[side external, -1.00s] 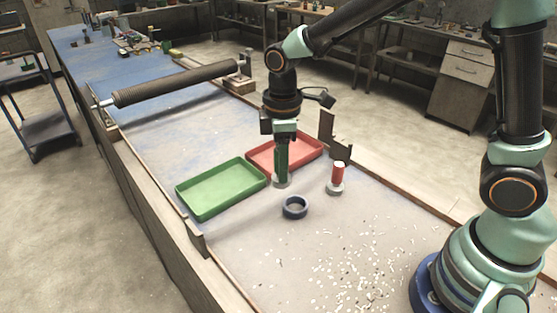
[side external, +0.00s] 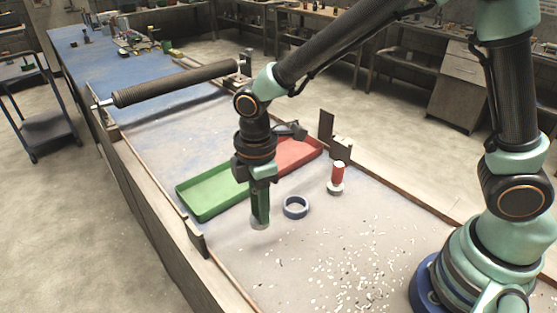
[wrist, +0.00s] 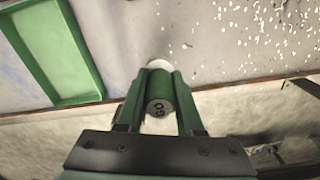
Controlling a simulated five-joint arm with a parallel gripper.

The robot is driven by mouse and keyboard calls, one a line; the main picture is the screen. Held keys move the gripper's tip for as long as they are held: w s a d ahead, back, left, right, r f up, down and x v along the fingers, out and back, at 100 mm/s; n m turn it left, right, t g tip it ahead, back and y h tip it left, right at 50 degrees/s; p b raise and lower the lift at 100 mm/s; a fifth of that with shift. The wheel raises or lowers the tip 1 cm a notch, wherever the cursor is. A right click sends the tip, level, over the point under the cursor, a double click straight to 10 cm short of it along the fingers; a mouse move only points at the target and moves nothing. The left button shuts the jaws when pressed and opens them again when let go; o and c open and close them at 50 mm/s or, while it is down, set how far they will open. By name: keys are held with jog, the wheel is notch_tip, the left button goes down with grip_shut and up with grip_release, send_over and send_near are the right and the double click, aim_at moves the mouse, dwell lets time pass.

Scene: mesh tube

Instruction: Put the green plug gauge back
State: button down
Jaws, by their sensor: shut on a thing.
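The green plug gauge (side external: 260,213) is upright in my gripper (side external: 261,196), with a pale wider end at its bottom. It hangs in front of the green tray (side external: 205,214), to the left of the blue ring (side external: 295,208). I cannot tell whether its bottom touches the bench. In the wrist view the gauge (wrist: 159,92) sits between the two green fingers of my gripper (wrist: 160,82), with "GO" on its near end and its pale far end partly hidden. The green tray (wrist: 95,75) is at the upper left there.
A red plug gauge (side external: 337,173) stands upright on the bench behind the ring. The red tray (side external: 312,152) adjoins the green one. Small pale chips (side external: 350,262) are scattered at the front right. A long dark roller (side external: 175,83) spans the bench farther back.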

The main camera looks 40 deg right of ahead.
jog(key=shift+f, duration=3.8)
jog(key=shift+f, duration=0.1)
jog(key=c, duration=0.5)
grip_release()
jog(key=shift+c, duration=0.2)
